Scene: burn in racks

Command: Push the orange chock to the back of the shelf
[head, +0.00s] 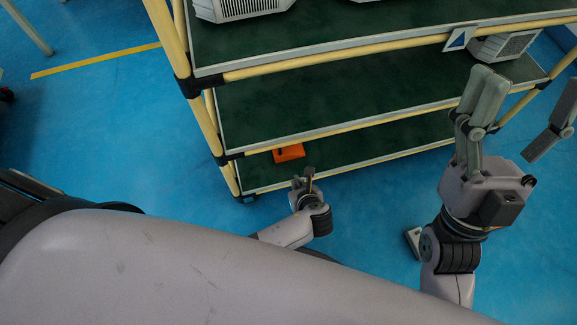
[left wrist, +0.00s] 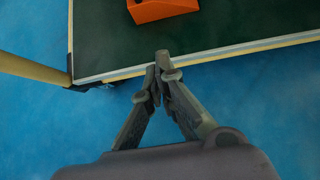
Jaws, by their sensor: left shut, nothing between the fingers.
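The orange chock (head: 289,153) lies on the dark green bottom shelf (head: 350,146) of the rack, toward its left end. The left wrist view also shows the chock (left wrist: 160,9) at the top edge, partly cut off. My left gripper (head: 308,173) is low, just in front of the shelf's front edge. In the left wrist view its fingers (left wrist: 160,62) are closed together, empty, with their tips at the shelf's front edge, apart from the chock. My right gripper (head: 525,110) is at the right with its two fingers spread wide, empty.
The rack has yellow tube posts (head: 203,125) and rails, with a post near the shelf's left end. Light grey units (head: 240,8) sit on the upper shelf. The blue floor (head: 110,140) left of the rack is mostly clear.

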